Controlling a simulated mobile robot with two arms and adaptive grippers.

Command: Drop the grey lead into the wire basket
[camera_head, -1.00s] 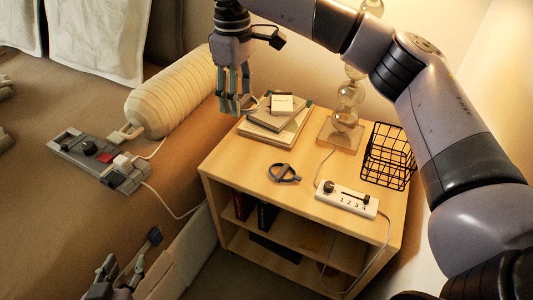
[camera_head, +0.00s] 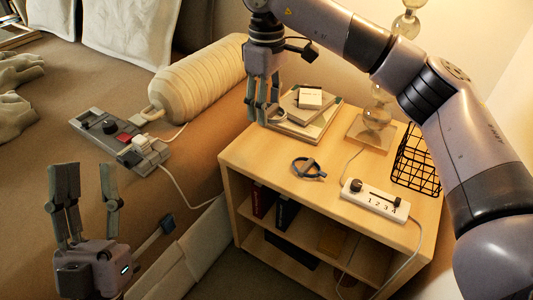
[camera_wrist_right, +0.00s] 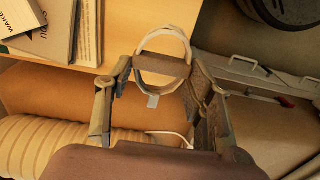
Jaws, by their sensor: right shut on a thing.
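A pale grey lead (camera_wrist_right: 163,33), coiled in a loop with a darker band across it, is between the fingers of my right gripper (camera_wrist_right: 158,88) in the right wrist view. In the head view, my right gripper (camera_head: 263,115) is shut on it and hangs over the left back of the shelf unit, beside a stack of books. The fingers largely hide the lead there. The black wire basket (camera_head: 415,163) stands at the right back of the top, partly hidden by my right arm. My left gripper (camera_head: 86,170) is open and empty at lower left, fingers up.
A second, blue-grey coiled lead (camera_head: 308,169) lies mid-top. A white numbered power strip (camera_head: 376,200) lies at the front right. Books (camera_head: 305,128) carry a small white box (camera_head: 309,97). A glass-ball lamp (camera_head: 377,116) stands behind. A ribbed bolster (camera_head: 200,85) is on the bed.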

